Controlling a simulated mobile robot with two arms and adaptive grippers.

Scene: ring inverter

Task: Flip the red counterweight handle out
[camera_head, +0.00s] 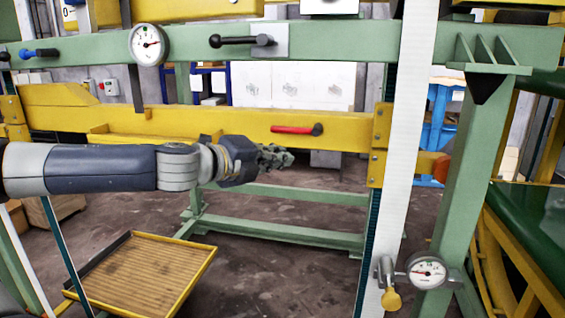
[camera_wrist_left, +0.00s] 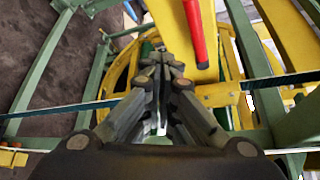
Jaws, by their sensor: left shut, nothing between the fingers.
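The red counterweight handle (camera_head: 292,130) lies level along the yellow beam (camera_head: 235,122), with its dark pivot at the right end. In the left wrist view the red handle (camera_wrist_left: 195,28) shows at the top, just right of the fingertips and apart from them. My left gripper (camera_head: 288,158) is below the beam, a little under the handle's left end, its fingers pointing right. It is shut and empty. Its closed fingers also show in the left wrist view (camera_wrist_left: 158,70). My right gripper is not in view.
A green beam (camera_head: 330,43) above carries a gauge (camera_head: 150,44) and a black handle (camera_head: 232,41). A white post (camera_head: 405,130) and a green post (camera_head: 455,190) stand to the right. A yellow-edged tray (camera_head: 150,275) is low at the left.

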